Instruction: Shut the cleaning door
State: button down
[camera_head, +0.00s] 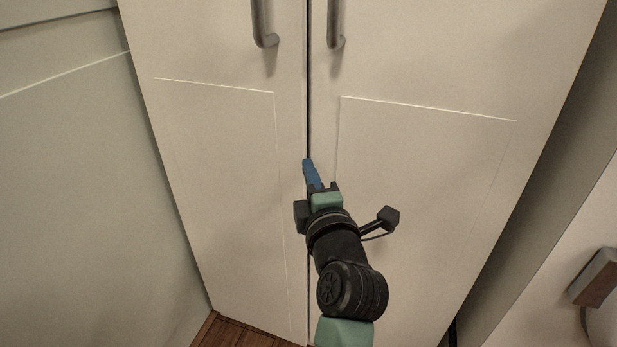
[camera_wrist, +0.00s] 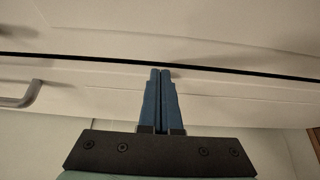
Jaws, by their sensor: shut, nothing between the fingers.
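The cleaning door appears to be one of two cream cupboard doors; which of them is meant I cannot tell. The left door (camera_head: 215,150) and the right door (camera_head: 425,150) stand almost level, with a narrow dark gap between them. Each has a grey bar handle, the left one (camera_head: 262,25) and the right one (camera_head: 335,25), near the gap. My gripper (camera_head: 307,163) is shut and empty, its blue fingers at the gap below the handles. In the wrist view its fingertips (camera_wrist: 160,72) lie close to the dark gap; whether they touch a door is unclear.
A pale wall panel (camera_head: 75,190) stands close on the left. A grey side panel (camera_head: 545,170) borders the cupboard on the right. A brown and grey object (camera_head: 594,278) is at the lower right. Wooden floor (camera_head: 240,334) shows at the bottom left.

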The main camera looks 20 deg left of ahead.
jog(key=shift+s+d, duration=0.1)
jog(key=p+v, duration=0.2)
jog(key=v, duration=1)
jog(key=shift+s+d, duration=0.15)
jog(key=shift+s, duration=0.15)
